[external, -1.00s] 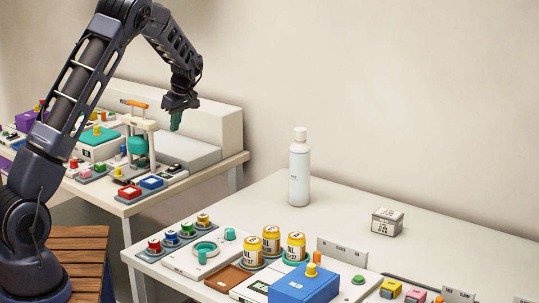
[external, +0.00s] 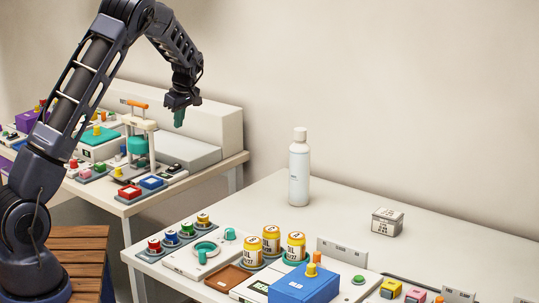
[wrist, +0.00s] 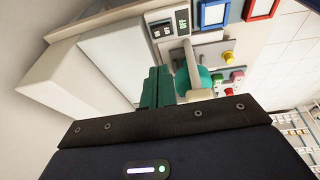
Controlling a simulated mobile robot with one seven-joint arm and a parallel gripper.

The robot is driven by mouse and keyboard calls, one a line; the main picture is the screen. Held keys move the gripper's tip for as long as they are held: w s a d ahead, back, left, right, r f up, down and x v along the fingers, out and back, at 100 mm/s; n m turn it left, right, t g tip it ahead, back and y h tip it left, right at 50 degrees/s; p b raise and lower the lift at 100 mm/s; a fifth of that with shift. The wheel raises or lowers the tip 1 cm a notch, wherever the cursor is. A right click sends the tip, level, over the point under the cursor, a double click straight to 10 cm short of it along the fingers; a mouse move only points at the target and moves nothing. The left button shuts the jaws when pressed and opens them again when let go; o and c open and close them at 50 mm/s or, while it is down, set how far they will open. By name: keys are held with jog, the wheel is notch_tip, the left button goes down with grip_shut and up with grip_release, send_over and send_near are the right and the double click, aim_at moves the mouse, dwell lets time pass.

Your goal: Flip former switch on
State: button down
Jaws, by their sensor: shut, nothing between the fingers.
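My gripper (external: 179,117) is shut and empty, with its teal fingers pointing down above the back table. In the wrist view the closed fingers (wrist: 158,88) show near the middle. The former (external: 139,144), with pale posts, a teal round part and an orange handle on top, stands to the left of and below my gripper. Two dark switch panels lie past the fingertips in the wrist view: one (wrist: 183,22) reads OFF, the other (wrist: 161,31) is beside it. I cannot tell which belongs to the former. In the external view these panels (external: 174,168) are small and unreadable.
A pale box-shaped unit (external: 205,128) stands along the wall below my gripper. Red (external: 129,191) and blue (external: 152,182) framed blocks sit at the table's front edge. The nearer table holds a white bottle (external: 299,172), jars and a blue box (external: 303,287).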

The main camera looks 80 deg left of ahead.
jog(key=shift+f, duration=0.15)
send_near(177, 165)
jog(key=x, duration=0.5)
jog(key=shift+s+a, duration=0.2)
jog(key=shift+s, duration=0.15)
jog(key=shift+w+a+f, duration=0.1)
jog(key=shift+w+f, duration=0.05)
jog(key=shift+f, duration=0.55)
jog(key=shift+w+a+f+g, duration=0.1)
jog(key=shift+a+f+g, duration=0.05)
jog(key=shift+f+g, duration=0.15)
jog(key=shift+s+d+r, duration=0.15)
jog(key=shift+s+d, duration=0.4)
jog(key=shift+d, duration=0.05)
jog(key=shift+r, duration=0.1)
